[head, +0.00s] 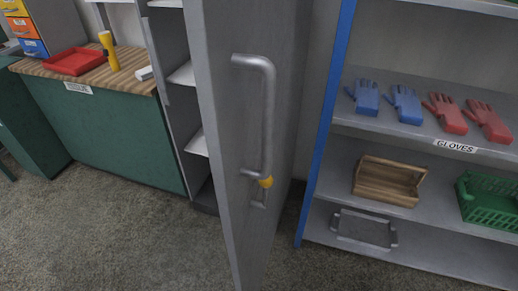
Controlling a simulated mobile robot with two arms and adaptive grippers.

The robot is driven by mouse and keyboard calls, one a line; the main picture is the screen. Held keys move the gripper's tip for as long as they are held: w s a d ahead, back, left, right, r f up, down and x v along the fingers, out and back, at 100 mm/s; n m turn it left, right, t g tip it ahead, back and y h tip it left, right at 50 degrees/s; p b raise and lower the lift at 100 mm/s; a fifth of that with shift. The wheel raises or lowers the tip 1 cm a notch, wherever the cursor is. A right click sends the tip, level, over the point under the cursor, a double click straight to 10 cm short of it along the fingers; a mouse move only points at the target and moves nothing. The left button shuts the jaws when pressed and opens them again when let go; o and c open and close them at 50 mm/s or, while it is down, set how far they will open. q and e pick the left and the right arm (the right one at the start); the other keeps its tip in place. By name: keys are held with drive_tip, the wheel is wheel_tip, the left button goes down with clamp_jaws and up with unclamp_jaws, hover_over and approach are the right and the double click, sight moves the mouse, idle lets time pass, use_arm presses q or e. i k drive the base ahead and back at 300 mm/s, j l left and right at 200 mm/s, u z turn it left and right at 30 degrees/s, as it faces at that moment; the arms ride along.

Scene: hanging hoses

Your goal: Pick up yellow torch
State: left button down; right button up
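Neither of my grippers shows in the head view.
A grey cabinet door (232,130) with a long handle stands open in the middle foreground. Right of it, a blue-edged shelf unit (326,130) holds gloves, a wooden box (388,182), a metal tray (364,229) and a green crate (490,203). Carpet (110,230) before the bench is clear.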

sight(105, 37)
drive_tip(key=i+j, duration=0.1)
drive_tip(key=j, duration=0.3)
drive_tip(key=i+j, duration=0.1)
drive_tip(key=j, duration=0.7)
drive_tip(key=i+z, duration=0.05)
drive_tip(key=i, duration=0.05)
